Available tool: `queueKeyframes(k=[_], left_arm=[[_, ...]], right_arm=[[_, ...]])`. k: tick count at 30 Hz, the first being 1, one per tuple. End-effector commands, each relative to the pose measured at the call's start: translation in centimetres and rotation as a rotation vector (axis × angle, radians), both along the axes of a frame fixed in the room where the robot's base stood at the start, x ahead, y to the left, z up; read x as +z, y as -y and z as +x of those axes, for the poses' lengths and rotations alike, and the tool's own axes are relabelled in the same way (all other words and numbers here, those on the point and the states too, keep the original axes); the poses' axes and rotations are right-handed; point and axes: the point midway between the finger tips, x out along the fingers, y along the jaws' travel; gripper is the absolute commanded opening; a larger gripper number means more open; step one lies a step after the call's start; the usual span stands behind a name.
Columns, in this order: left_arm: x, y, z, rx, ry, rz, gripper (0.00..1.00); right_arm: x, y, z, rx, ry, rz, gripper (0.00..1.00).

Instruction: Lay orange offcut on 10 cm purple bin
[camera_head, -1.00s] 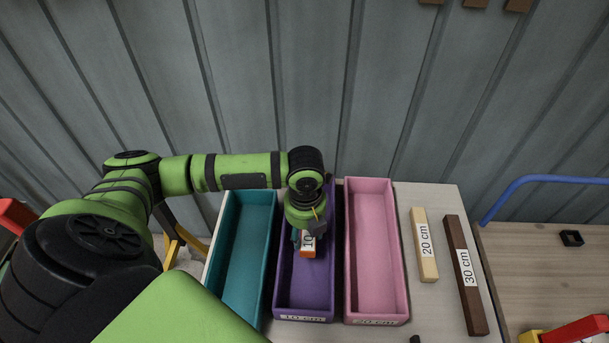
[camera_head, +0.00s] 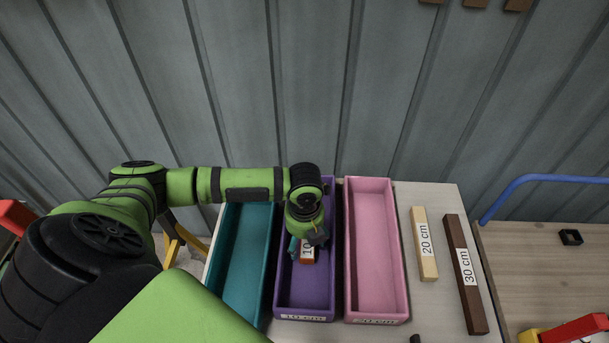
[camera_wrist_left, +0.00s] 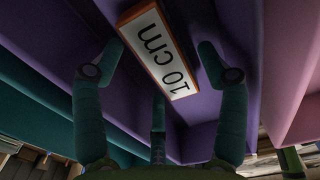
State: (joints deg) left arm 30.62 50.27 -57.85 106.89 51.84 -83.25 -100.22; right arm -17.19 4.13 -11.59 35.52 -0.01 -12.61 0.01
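The orange offcut (camera_head: 307,254), with a white "10 cm" label, lies inside the purple bin (camera_head: 305,303), which has a "10 cm" label on its front. In the left wrist view the offcut (camera_wrist_left: 160,48) shows against the purple bin floor. My left gripper (camera_head: 309,241) is over the bin, just above the offcut. In the left wrist view its fingers (camera_wrist_left: 158,62) are spread apart on either side of the offcut, with visible gaps. The gripper hides part of the offcut in the head view. My right gripper is not in view.
A teal bin (camera_head: 243,265) stands left of the purple bin and a pink bin (camera_head: 375,250) right of it. A pale "20 cm" piece (camera_head: 424,245) and a dark brown "30 cm" piece (camera_head: 465,275) lie on the table farther right. A corrugated wall is behind.

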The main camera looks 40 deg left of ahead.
Motion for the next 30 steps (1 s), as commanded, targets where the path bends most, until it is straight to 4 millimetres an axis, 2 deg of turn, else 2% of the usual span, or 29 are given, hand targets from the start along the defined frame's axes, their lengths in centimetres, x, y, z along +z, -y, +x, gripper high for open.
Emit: queueKeyframes(k=[4, 8, 21, 24, 30], left_arm=[[0.2, 0.0, 0.0, 0.0, 0.001, 0.0, 0.74], [1.3, 0.0, 0.1, -0.001, 0.004, 0.0, 0.74], [10.1, 0.0, 0.1, 0.0, 0.005, 0.0, 0.74], [11.4, 0.0, 0.1, 0.0, 0.003, -0.002, 0.74], [12.3, 0.0, 0.0, 0.001, 0.0, 0.0, 0.74]], right_arm=[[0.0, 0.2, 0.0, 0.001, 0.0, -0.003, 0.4], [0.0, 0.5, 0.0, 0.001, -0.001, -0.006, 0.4], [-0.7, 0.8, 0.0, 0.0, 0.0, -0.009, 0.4], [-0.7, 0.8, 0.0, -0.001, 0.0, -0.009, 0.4], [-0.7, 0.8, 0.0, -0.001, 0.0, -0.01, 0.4]])
